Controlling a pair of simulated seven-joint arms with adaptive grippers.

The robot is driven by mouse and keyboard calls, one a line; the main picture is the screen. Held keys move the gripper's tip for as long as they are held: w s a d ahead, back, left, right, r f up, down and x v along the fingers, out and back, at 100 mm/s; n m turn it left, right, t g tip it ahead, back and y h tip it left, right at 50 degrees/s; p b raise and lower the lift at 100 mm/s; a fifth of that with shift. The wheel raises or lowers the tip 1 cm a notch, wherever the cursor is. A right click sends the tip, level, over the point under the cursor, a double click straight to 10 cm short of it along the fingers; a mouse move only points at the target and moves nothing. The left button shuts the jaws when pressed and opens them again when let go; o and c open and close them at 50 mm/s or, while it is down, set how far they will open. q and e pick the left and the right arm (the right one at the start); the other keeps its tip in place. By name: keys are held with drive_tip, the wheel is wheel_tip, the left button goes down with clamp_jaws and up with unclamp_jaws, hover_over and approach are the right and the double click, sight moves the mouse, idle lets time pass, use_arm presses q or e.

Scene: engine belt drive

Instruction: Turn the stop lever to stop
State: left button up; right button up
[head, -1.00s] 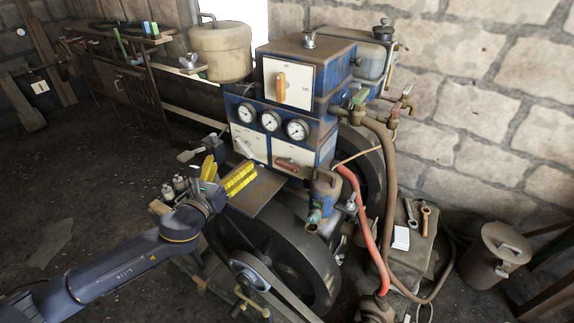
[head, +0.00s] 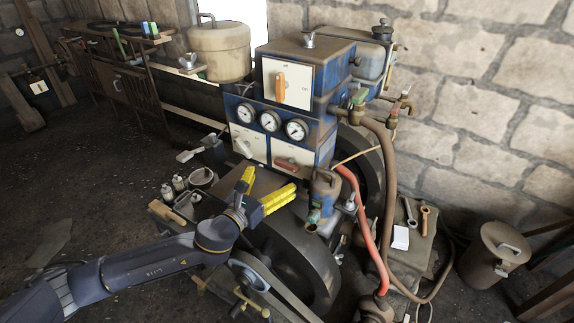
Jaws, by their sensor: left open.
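The blue engine unit has three levers on white panels. An orange lever (head: 280,87) stands upright on the top panel. A pale lever (head: 244,149) is tilted on the lower left panel. A red lever (head: 288,165) lies nearly level on the lower right panel. I cannot read which one is marked stop. My left gripper (head: 271,180) has yellow fingers spread apart and empty. In the picture it is just below the two lower panels, over the flat plate, apart from the levers. My right gripper is not in view.
Three gauges (head: 270,121) sit above the lower panels. A blue pump-like part (head: 325,190) and a red hose (head: 366,225) stand to the right of my gripper. A large black flywheel (head: 300,255) is below. A bench with tools (head: 401,237) is at the right.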

sight(285, 167)
use_arm(q)
drive_tip(key=x, duration=0.8)
drive_tip(key=shift+w+d, duration=0.1)
drive_tip(key=shift+w, duration=0.2)
drive_tip(key=shift+c, duration=0.2)
drive_tip(key=shift+r, duration=0.1)
drive_tip(key=c, duration=1.5)
